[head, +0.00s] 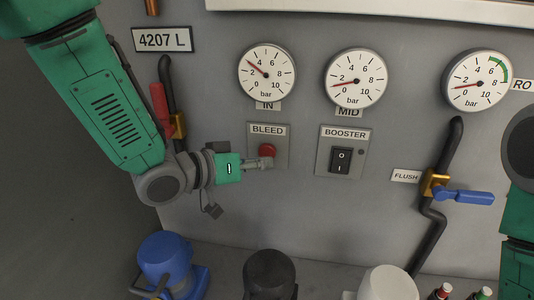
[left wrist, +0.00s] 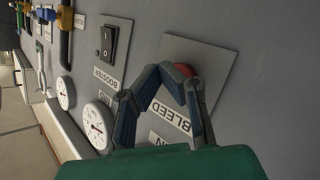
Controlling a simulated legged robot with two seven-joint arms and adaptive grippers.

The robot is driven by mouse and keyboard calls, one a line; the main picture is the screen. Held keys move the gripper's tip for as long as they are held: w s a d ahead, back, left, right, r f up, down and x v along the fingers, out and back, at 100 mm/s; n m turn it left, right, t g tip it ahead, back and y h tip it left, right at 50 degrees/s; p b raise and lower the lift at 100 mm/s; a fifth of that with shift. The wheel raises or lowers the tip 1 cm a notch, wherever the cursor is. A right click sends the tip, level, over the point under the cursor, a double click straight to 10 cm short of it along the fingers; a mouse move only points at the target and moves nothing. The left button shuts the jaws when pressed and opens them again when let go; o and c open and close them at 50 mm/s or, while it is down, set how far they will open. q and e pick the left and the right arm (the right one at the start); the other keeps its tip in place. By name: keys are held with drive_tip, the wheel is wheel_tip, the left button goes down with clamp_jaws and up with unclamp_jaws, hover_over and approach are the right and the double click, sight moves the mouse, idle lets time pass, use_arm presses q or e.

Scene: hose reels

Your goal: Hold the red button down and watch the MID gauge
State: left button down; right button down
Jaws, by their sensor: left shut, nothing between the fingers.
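The red button (head: 267,150) sits on the BLEED plate (head: 282,158). It also shows in the left wrist view (left wrist: 184,69), partly hidden behind a fingertip. My left gripper (head: 266,163) is shut and empty, its tips at the button's lower edge in the head view. I cannot tell whether the button is pressed in. The MID gauge (head: 356,79) is up and to the right of the button. Its red needle points left and slightly down, between 0 and 2 bar. My right gripper is out of view.
The IN gauge (head: 266,71) reads about 3 bar. The BOOSTER switch (head: 341,160) is right of the button. A blue-handled FLUSH valve (head: 463,196) and a third gauge (head: 477,80) are further right. A red-handled valve (head: 160,106) is beside my left arm.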

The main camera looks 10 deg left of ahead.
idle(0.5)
use_arm(q)
drive_tip(key=shift+w+r+p, duration=0.1)
drive_tip(key=shift+w+p, duration=0.2)
drive_tip(key=shift+w, duration=0.65)
idle(1.5)
drive_tip(key=shift+s, duration=0.1)
idle(1.4)
drive_tip(key=shift+s, duration=0.9)
drive_tip(key=shift+s, duration=2.5)
